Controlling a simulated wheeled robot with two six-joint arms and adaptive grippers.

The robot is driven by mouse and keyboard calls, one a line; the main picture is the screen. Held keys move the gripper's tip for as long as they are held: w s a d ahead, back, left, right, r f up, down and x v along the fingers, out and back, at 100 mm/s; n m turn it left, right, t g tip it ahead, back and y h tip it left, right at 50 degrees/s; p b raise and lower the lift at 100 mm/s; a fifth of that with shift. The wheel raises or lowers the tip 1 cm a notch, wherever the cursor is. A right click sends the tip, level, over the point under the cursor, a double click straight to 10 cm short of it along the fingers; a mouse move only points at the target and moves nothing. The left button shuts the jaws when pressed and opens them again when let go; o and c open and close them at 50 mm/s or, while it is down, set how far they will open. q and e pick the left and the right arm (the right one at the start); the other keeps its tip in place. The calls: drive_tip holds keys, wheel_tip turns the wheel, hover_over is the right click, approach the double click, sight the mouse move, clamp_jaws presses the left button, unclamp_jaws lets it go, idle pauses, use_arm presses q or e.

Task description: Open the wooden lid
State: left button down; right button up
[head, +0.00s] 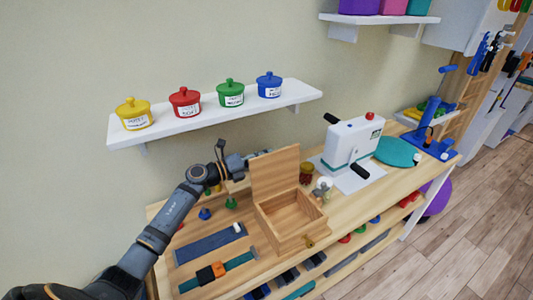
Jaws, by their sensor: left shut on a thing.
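The wooden box (283,238) stands on the wooden bench, and its inside shows empty from above. Its wooden lid (275,172) stands raised, roughly upright, along the back of the box. My left arm comes in from the left, and my left gripper (240,165) is at the upper left edge of the lid, shut on the lid; its fingertips are partly hidden. A small brass-coloured catch (309,242) shows on the front of the box. My right gripper is not in view.
A white device with crank handles (350,143) stands right of the box. A blue strip (210,244) and a teal strap (240,261) lie left of it. A wall shelf (215,113) with several coloured lidded pots hangs above my left arm.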

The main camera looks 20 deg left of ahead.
use_arm(q)
drive_tip(key=shift+w+a+f+n, duration=0.15)
drive_tip(key=shift+a+f+n, duration=0.25)
drive_tip(key=shift+f, duration=0.25)
drive_tip(key=c, duration=1.4)
unclamp_jaws()
drive_tip(key=shift+w, duration=0.1)
drive_tip(key=shift+c, duration=0.2)
drive_tip(key=shift+r, duration=0.2)
drive_tip(key=v, duration=1.2)
